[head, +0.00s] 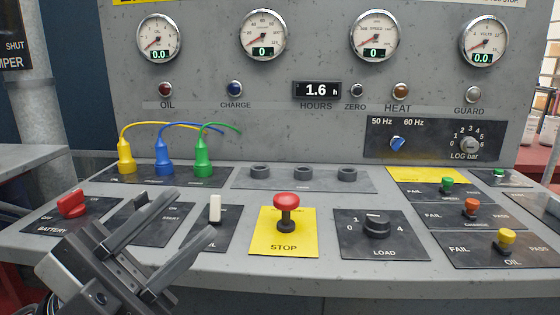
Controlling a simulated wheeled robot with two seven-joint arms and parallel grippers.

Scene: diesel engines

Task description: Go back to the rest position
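My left gripper (186,218) is in the lower left of the head view, over the front of the control panel. Its two dark fingers are spread apart with nothing between them. It covers part of the black plate between the red battery switch (72,204) and the white lever (215,209). The fingertips are left of the white lever; I cannot tell the exact height above the panel. My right gripper is not in view.
The desk (320,275) carries a red STOP button (287,202), a black LOAD knob (377,224), and green, orange and yellow toggles at right. Yellow, blue and green plugs (203,160) with cables stand behind. The gauge wall (290,135) rises at the back.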

